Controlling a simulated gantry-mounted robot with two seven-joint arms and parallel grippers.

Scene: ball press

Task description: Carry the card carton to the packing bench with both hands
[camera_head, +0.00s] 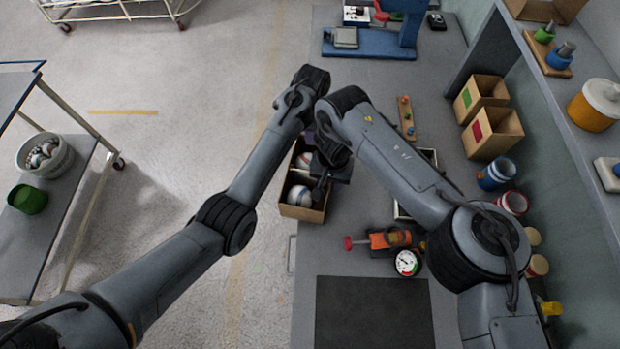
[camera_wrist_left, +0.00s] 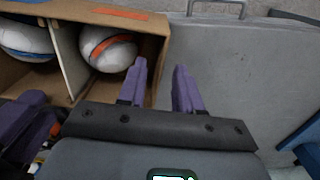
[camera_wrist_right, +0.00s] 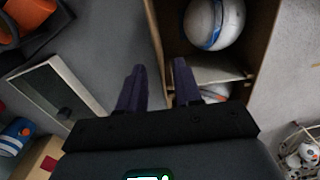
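The card carton (camera_head: 303,212) is an open brown box with an inner divider and white balls inside. It is at the bench's left edge in the head view. In the left wrist view (camera_wrist_left: 160,66), my left gripper is open, one purple finger over the inside of the carton's end wall (camera_wrist_left: 156,47) and one outside. My right gripper (camera_head: 322,181) is near the carton's lower part in the head view. In the right wrist view (camera_wrist_right: 158,66) it is open, its fingers on either side of a carton side wall (camera_wrist_right: 157,42). Finger contact cannot be told.
The grey bench (camera_head: 345,255) carries a dark mat (camera_head: 373,312), an orange tool (camera_head: 390,239), a dial gauge (camera_head: 407,262) and a blue press (camera_head: 372,42). Brown bins (camera_head: 492,132) stand at right. A trolley (camera_head: 65,215) with a ball bucket (camera_head: 45,155) stands left across open floor.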

